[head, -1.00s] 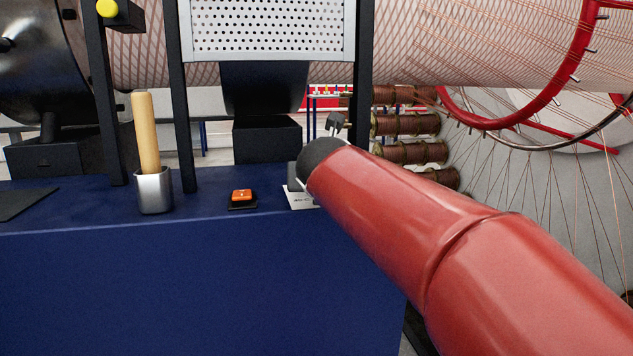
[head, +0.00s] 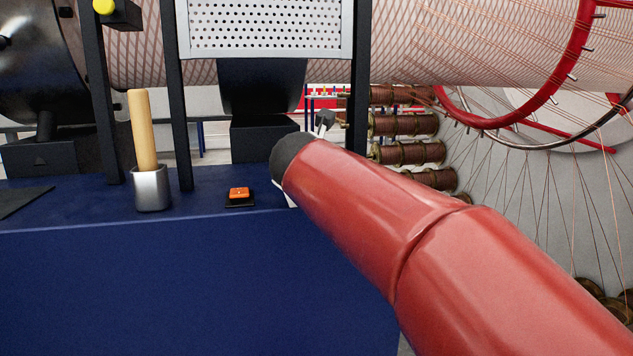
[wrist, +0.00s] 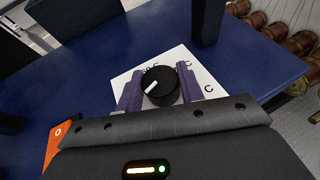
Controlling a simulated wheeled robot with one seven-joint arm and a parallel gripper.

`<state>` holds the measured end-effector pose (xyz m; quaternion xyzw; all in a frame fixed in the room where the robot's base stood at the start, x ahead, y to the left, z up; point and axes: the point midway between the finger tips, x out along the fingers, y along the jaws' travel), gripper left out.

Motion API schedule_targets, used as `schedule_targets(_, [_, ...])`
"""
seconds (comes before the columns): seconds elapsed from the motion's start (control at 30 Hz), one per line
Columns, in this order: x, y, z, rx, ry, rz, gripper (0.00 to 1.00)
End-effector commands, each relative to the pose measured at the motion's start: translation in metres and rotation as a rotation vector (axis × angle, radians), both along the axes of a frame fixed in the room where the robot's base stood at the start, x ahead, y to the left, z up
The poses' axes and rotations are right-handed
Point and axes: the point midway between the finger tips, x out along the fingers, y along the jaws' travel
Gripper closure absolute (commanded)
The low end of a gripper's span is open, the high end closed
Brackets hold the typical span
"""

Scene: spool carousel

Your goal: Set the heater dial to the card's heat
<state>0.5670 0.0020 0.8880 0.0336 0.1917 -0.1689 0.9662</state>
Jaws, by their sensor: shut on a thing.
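The heater dial (wrist: 160,87) is a round black knob with a white pointer mark, seen in the wrist view. It stands on a white card or plate (wrist: 205,82) printed with letters, partly covered by the knob and my fingers. My gripper (wrist: 158,91) has its two purple fingers on either side of the knob, shut on it. The white pointer slants across the knob toward the lower left in the wrist view. In the head view my red arm hides the dial and most of the white plate (head: 289,199). No separate heat card can be made out.
An orange switch (head: 239,193) on a black base lies left of the dial on the blue bench (head: 100,210). Black posts (head: 178,100) rise from the bench. Copper spools (head: 405,125) stand behind.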

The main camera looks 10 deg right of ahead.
Motion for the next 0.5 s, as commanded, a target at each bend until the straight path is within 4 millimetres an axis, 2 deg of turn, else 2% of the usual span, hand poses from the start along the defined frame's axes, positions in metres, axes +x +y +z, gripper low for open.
schedule_targets(0.5, [0.0025,0.0037,0.0057,-0.003,0.006,-0.470,0.85])
